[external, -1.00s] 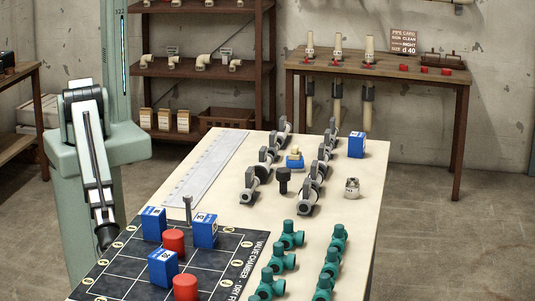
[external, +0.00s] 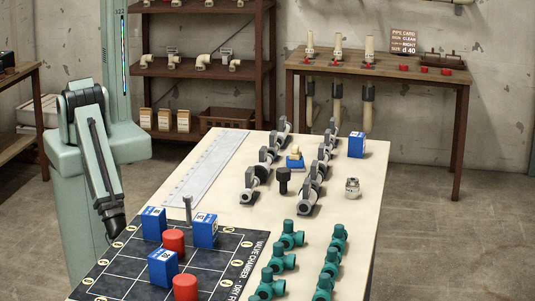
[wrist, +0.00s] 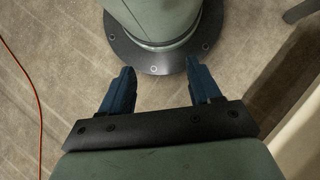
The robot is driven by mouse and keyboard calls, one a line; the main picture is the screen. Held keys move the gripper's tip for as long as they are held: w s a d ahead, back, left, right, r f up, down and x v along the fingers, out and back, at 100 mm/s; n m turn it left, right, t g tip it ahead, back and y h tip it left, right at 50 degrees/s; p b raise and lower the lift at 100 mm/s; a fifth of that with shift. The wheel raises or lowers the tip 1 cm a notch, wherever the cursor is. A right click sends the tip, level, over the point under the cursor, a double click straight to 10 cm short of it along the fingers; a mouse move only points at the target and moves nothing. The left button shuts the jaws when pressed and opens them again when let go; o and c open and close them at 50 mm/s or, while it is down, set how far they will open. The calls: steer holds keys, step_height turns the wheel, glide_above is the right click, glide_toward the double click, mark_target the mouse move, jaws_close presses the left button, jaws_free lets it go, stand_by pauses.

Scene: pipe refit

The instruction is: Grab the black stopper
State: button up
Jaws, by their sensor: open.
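The black stopper (external: 284,181) stands upright on the pale table (external: 232,215), between the two rows of grey pipe fittings, in the external view. It is not in the wrist view. In the wrist view my gripper (wrist: 158,78) is open, with two dark blue fingers set wide apart and nothing between them but floor and my base beyond. In the external view my arm hangs down at the left, its end beside the table's left edge and well away from the stopper. The fingers cannot be made out there.
Grey pipe fittings (external: 308,200) flank the stopper. A blue block with a yellow top (external: 295,160) is behind it, and a metal fitting (external: 352,188) to its right. Green valves (external: 290,235) stand in front.

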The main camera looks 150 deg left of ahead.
steer(key=shift+o, duration=0.2)
steer(key=shift+o, duration=0.9)
steer(key=shift+w, duration=0.1)
